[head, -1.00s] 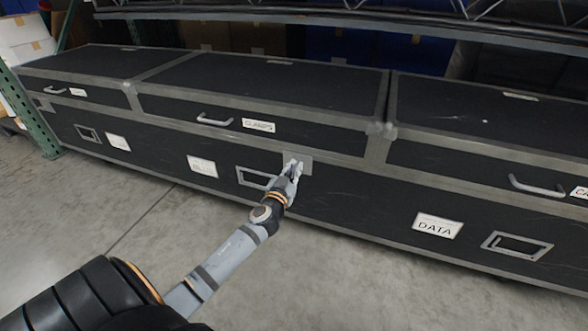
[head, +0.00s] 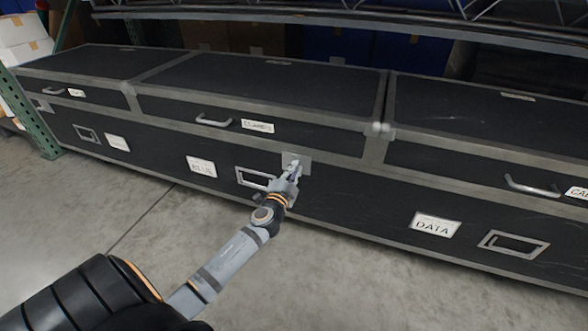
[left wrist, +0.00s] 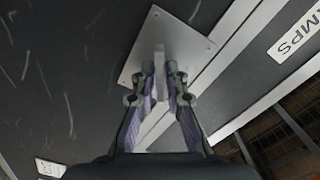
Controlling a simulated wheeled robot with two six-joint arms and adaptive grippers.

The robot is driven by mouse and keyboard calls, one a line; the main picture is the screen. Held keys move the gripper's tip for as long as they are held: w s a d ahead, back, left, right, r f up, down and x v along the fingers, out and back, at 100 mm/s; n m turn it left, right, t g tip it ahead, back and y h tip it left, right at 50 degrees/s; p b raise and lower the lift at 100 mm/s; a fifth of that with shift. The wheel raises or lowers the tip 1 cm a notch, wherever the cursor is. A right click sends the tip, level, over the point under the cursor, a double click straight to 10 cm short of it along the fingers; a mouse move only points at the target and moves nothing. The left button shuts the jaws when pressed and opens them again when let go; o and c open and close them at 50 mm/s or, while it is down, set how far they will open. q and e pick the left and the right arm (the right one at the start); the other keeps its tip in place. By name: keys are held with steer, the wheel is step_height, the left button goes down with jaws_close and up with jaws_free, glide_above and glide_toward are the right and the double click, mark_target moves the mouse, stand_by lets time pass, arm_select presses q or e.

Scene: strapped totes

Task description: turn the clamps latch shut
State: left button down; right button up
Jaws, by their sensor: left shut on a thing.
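The clamps case is the middle black case (head: 300,97) with grey edging and a label reading CLAMPS (head: 258,126). Its latch has a grey metal plate (head: 303,160) below the lid edge, which also shows in the left wrist view (left wrist: 190,50). My left gripper (head: 293,168) is at this plate. In the left wrist view its fingers (left wrist: 163,82) are shut on the latch's thin grey handle (left wrist: 158,70), which stands out from the plate. The fingers partly hide the handle. My right gripper is in neither view.
A black lower case front with a DATA label (head: 436,225) and a recessed handle (head: 516,245) runs below. A handle (head: 214,121) sits left of the label CLAMPS. A green rack post (head: 35,115) stands at the left. The concrete floor (head: 110,215) in front is clear.

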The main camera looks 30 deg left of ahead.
arm_select(q)
steer(key=m, duration=0.3)
steer(key=m+p, duration=0.1)
steer(key=m, duration=0.1)
steer(key=shift+f+m, duration=0.2)
steer(key=shift+m, duration=0.5)
steer(key=c, duration=1.5)
jaws_free()
steer(key=shift+s+d, duration=0.1)
steer(key=v, duration=1.1)
steer(key=shift+s+d, duration=0.15)
steer(key=shift+s, duration=0.25)
